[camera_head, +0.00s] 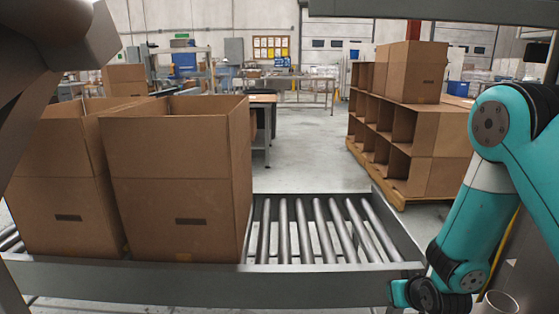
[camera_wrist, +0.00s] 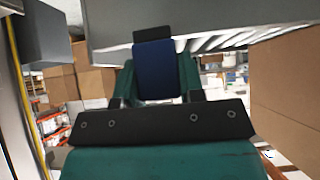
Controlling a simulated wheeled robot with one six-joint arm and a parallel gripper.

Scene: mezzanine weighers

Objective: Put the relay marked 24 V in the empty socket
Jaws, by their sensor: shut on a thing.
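In the wrist view my gripper (camera_wrist: 156,88) is shut on a dark blue block (camera_wrist: 155,72) with a black end (camera_wrist: 153,34). The block sits between the two green fingers and its black end points away from the palm. It looks like a relay, but no marking can be read on it, so I cannot tell whether it is the 24 V one. In the head view my arm folds down at the right edge and the gripper itself is not seen there. No socket shows in either view.
A roller conveyor (camera_head: 318,230) with a grey side rail (camera_head: 220,285) crosses in front. Open cardboard boxes (camera_head: 180,190) (camera_head: 60,190) stand on its left part; its right rollers are bare. Stacked cartons (camera_head: 430,130) stand on a pallet behind right. Clear floor (camera_head: 310,150) lies beyond.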

